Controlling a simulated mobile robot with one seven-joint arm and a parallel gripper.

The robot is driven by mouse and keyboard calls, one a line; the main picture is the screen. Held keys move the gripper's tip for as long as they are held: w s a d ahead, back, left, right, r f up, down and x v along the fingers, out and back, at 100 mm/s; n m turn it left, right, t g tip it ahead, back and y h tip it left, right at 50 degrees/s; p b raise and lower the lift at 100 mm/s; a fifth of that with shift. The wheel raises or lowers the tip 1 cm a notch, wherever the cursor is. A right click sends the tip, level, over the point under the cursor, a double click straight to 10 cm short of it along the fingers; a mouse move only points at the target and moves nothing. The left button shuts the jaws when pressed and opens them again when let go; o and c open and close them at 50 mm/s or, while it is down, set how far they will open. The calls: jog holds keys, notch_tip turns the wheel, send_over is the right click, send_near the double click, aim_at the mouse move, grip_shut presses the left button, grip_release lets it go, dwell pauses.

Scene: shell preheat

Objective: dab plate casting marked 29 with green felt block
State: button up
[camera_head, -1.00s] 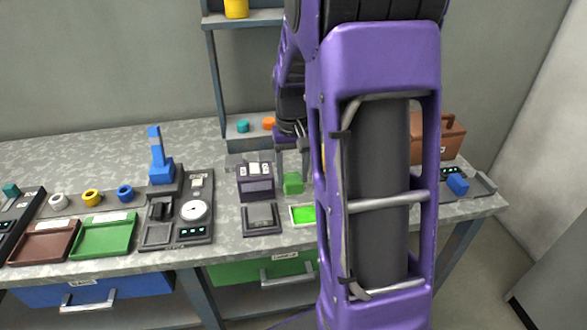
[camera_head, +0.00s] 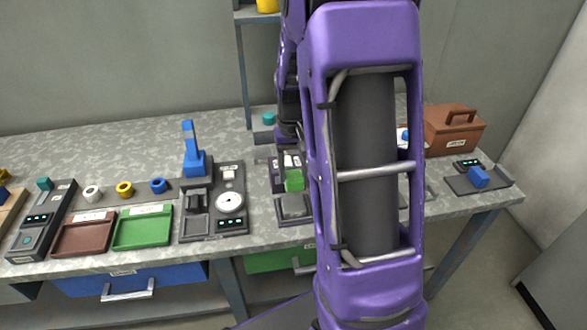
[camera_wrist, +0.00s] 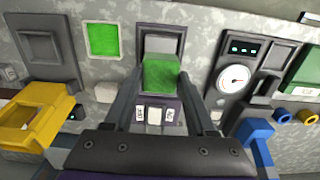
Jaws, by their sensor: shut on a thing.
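My gripper (camera_wrist: 160,88) is shut on the green felt block (camera_wrist: 160,75). In the head view the block (camera_head: 294,180) shows beside my arm, over the near side of a dark rack and the back of a dark square tray (camera_head: 293,208). That tray (camera_wrist: 162,32) also lies just beyond the block in the wrist view. The rack (camera_wrist: 175,129) holds small pale numbered plates (camera_wrist: 153,115), between my fingers and nearer the wrist than the block. Their numbers are too small to read surely, so I cannot tell which is 29. The gripper itself is mostly hidden in the head view.
A bright green pad (camera_wrist: 103,39) lies beside the tray. A dial device (camera_head: 230,204) and a blue upright lever (camera_head: 193,163) stand left of the rack. A yellow open box (camera_wrist: 40,122) is at the left of the wrist view. Brown (camera_head: 84,234) and green (camera_head: 143,229) trays lie further left.

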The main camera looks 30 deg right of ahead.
jog(key=b, duration=0.4)
send_over(294, 204)
jog(key=shift+f, duration=2.85)
jog(key=shift+f+b, duration=0.35)
jog(key=shift+f, duration=0.25)
jog(key=shift+r+p, duration=2.75)
jog(key=shift+r, duration=0.9)
jog(key=shift+f, duration=0.1)
